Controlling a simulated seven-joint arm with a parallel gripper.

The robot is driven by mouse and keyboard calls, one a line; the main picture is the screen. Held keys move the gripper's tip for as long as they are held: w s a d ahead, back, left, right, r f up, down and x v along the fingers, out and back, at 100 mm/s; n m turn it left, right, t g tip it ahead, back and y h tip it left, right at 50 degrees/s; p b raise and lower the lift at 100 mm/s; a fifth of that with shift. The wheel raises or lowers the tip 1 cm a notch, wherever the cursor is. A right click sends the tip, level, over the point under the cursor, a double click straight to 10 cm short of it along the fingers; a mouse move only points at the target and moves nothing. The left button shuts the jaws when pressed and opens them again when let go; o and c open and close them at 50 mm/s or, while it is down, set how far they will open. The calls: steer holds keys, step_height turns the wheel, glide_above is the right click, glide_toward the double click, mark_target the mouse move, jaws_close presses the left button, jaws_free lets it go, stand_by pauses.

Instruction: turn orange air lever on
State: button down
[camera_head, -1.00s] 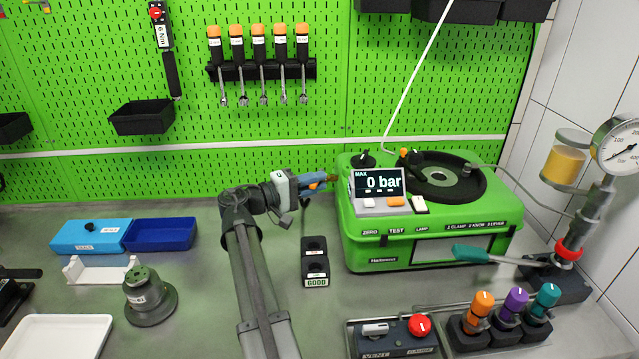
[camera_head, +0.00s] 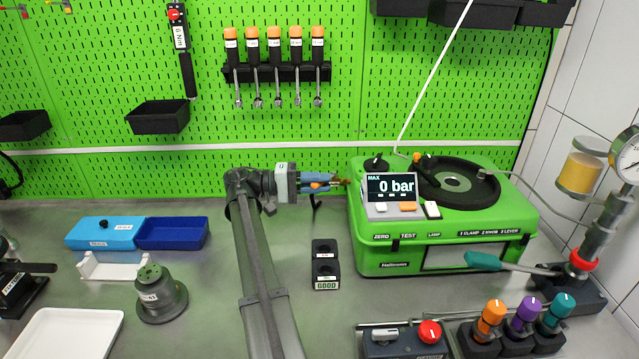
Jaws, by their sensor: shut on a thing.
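My gripper (camera_head: 338,182) reaches from the left to the side of the green test unit (camera_head: 400,262). Its blue fingers are shut on a small orange lever (camera_head: 346,181) at the unit's upper left edge. The lever is mostly hidden by the fingertips, so its exact angle cannot be told. The unit's display (camera_head: 391,187) reads 0 bar.
A black round fixture (camera_head: 455,182) with an orange-tipped handle sits on the unit's top. Orange, purple and teal knobs (camera_head: 525,312) and a pump with a teal handle (camera_head: 485,262) are at right.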

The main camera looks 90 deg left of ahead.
steer(key=c, duration=1.1)
jaws_free()
steer(key=shift+s, duration=6)
steer(key=shift+c, duration=0.5)
